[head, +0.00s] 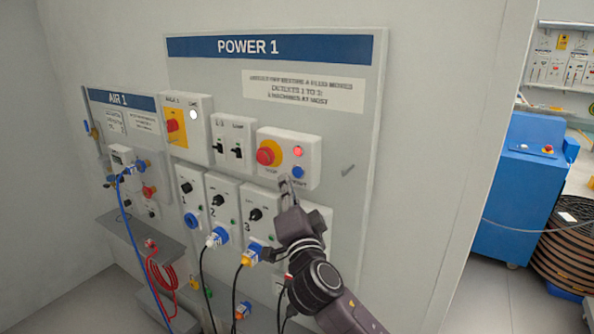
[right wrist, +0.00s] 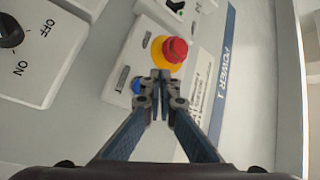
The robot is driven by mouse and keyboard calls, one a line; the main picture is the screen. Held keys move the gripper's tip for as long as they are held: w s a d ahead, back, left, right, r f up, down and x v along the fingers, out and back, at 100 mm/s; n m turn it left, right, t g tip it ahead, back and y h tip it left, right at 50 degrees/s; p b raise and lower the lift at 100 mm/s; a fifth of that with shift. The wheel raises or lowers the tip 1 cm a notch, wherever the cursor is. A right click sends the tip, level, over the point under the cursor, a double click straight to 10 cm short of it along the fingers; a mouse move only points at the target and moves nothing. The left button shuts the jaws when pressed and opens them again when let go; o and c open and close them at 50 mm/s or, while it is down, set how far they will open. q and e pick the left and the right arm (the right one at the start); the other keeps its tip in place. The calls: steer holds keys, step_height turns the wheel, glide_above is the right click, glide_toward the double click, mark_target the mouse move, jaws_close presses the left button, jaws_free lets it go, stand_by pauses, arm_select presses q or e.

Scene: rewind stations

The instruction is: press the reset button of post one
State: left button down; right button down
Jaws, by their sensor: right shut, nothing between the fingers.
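The blue reset button (head: 299,172) sits at the lower right of a pale box on the POWER 1 panel (head: 350,130), below a lit red lamp (head: 298,151) and right of the red stop button (head: 266,155) on its yellow disc. In the right wrist view the blue button (right wrist: 136,87) is partly hidden beside my right gripper (right wrist: 160,77), whose tips overlap the box near the yellow disc. I cannot tell if they touch. My left gripper is out of view.
Below are socket units with black knobs (head: 255,214), plugs and hanging cables (head: 238,285). The AIR 1 panel (head: 118,99) is left.

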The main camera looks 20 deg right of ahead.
steer(key=shift+w+d+f, duration=0.1)
steer(key=shift+w+d, duration=0.5)
steer(key=shift+d, duration=0.05)
stand_by(1.1)
steer(key=shift+w+d+b, duration=0.25)
steer(key=shift+d+b, duration=0.05)
steer(key=shift+b, duration=0.1)
steer(key=shift+w+d, duration=0.2)
steer(key=shift+d, duration=0.15)
stand_by(0.6)
stand_by(0.3)
steer(key=shift+s+a+b, duration=0.4)
steer(key=shift+s+a, duration=0.1)
steer(key=shift+a, duration=0.1)
